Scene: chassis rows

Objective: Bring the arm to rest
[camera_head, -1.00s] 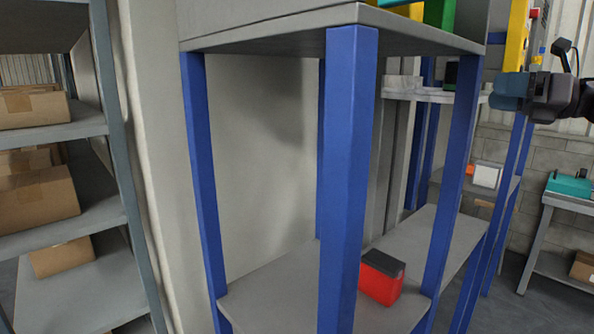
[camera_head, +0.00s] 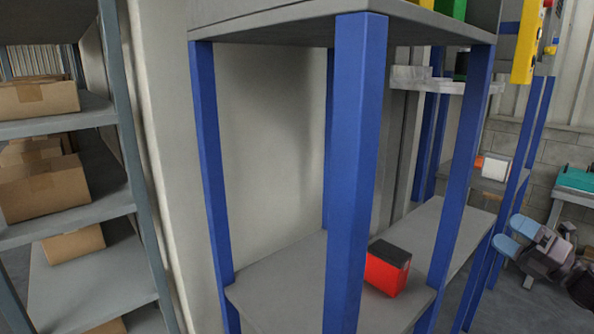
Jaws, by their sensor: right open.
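My right gripper (camera_head: 513,238) is at the lower right of the head view, in front of the floor and beside the blue rack post. Its two pale blue fingers point left and stand apart, with nothing visible between them. The dark wrist behind it runs off towards the right edge. My left gripper is not in view.
A blue-post rack (camera_head: 352,180) with grey shelves fills the middle. A red box with a black top (camera_head: 388,268) sits on its lower shelf. Grey shelving with cardboard boxes (camera_head: 42,185) stands at the left. A bench with a teal case (camera_head: 577,179) is at the right.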

